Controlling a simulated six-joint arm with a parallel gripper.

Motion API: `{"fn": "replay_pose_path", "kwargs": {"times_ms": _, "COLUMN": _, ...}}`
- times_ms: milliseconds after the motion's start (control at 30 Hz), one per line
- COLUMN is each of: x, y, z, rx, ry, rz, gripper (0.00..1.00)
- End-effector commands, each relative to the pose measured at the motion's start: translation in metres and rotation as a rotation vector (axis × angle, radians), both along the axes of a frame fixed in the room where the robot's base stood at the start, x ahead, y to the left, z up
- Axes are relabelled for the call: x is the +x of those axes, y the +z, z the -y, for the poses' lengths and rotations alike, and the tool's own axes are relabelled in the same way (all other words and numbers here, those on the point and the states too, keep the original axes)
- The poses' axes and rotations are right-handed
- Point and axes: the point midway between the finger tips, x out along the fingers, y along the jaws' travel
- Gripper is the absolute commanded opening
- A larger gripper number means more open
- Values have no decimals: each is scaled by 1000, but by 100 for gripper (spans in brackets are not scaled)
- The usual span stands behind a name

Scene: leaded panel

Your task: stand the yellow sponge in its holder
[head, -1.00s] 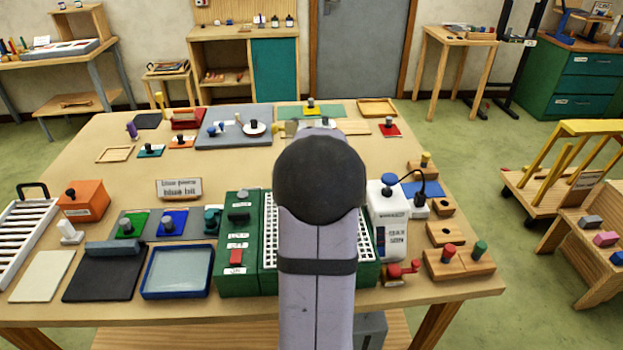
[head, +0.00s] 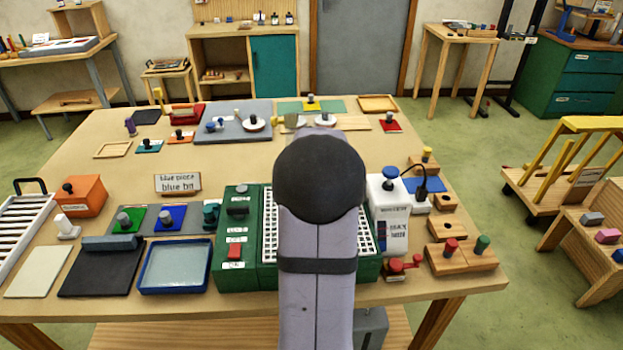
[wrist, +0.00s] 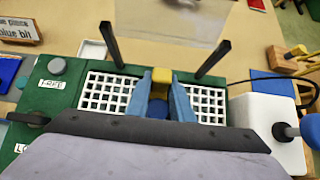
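In the wrist view my gripper (wrist: 161,82) points down over the white grid of the green machine. Its two blue-grey fingers close in on both sides of a small yellow block, which I take to be the yellow sponge (wrist: 161,74). A dark blue round part (wrist: 157,109) shows between the fingers, nearer the palm; I cannot tell whether it belongs to the holder. I cannot make out the sponge's holder. In the head view my own arm hides the gripper, the sponge and the middle of the green machine (head: 236,262).
A clear shield (wrist: 172,18) on two black posts stands just beyond my fingers. A white container with a blue knob (head: 388,190) stands right of the grid. Wooden peg blocks (head: 462,262) are farther right, a blue-rimmed tray (head: 175,267) left. Open tabletop lies behind the machine.

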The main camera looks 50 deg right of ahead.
Motion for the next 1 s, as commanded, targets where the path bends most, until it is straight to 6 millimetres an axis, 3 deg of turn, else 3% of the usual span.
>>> {"fn": "replay_pose_path", "kwargs": {"times_ms": 33, "x": -1, "y": -2, "z": -1, "rx": 4, "ry": 1, "rz": -3, "gripper": 32}}
{"fn": "replay_pose_path", "kwargs": {"times_ms": 100, "x": -1, "y": -2, "z": -1, "rx": 4, "ry": 1, "rz": -3, "gripper": 42}}
{"fn": "replay_pose_path", "kwargs": {"times_ms": 467, "x": -2, "y": 2, "z": -2, "rx": 3, "ry": 1, "rz": -2, "gripper": 42}}
{"fn": "replay_pose_path", "kwargs": {"times_ms": 1000, "x": -33, "y": 47, "z": -34, "rx": 3, "ry": 1, "rz": -2, "gripper": 42}}
